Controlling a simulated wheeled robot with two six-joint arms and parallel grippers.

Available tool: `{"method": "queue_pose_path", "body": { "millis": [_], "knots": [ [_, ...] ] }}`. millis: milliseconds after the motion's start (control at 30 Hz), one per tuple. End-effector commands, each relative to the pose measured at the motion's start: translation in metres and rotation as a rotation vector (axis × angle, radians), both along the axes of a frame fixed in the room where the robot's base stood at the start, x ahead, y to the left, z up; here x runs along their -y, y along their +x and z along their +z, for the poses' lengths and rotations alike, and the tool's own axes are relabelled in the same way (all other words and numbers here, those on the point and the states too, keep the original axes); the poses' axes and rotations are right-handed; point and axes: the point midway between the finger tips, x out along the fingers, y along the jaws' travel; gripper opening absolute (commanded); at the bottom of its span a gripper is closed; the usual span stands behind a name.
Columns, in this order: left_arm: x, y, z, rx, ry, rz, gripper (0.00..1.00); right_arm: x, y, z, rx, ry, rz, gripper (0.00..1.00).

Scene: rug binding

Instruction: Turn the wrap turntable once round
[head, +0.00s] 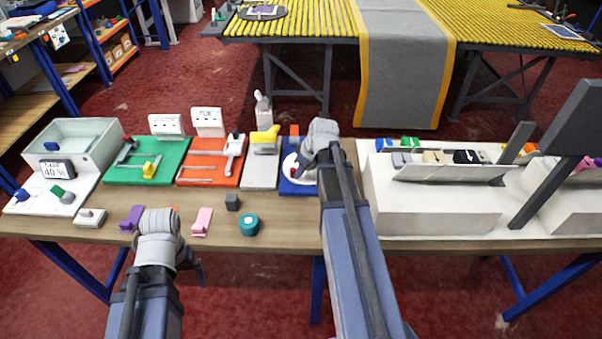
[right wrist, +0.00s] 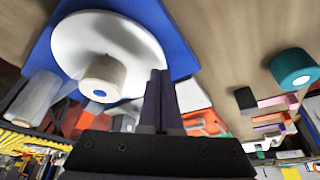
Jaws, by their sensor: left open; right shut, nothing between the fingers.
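The wrap turntable is a white disc (head: 289,165) on a blue base (head: 290,188), partly hidden behind my right wrist in the head view. In the right wrist view the white disc (right wrist: 75,45) carries a beige cylinder (right wrist: 103,75) with a blue centre. My right gripper (right wrist: 158,75) is shut and empty, its fingertips overlapping the disc's rim in that view, beside the cylinder. I cannot tell whether they touch it. My left gripper (head: 160,217) is at the table's front edge, away from the turntable; its fingers are mostly hidden by the wrist.
A grey fixture (head: 259,172) with a yellow top, a red board (head: 209,173) and a green board (head: 125,175) lie left of the turntable. A teal roll (head: 249,225) and a dark cube (head: 232,202) sit in front. A white bin unit (head: 430,210) stands right.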

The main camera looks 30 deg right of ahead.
Motion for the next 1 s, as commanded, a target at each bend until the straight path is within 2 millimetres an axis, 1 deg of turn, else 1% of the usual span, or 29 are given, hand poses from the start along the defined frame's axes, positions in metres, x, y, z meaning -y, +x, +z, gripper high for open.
{"method": "queue_pose_path", "body": {
  "millis": [1000],
  "knots": [
    [0.0, 0.0, 0.0, 0.0, 0.0, 0.0, 0.98, -0.0064, 0.0074, 0.0, -0.001, -0.001, -0.12, 0.0]
  ]
}}
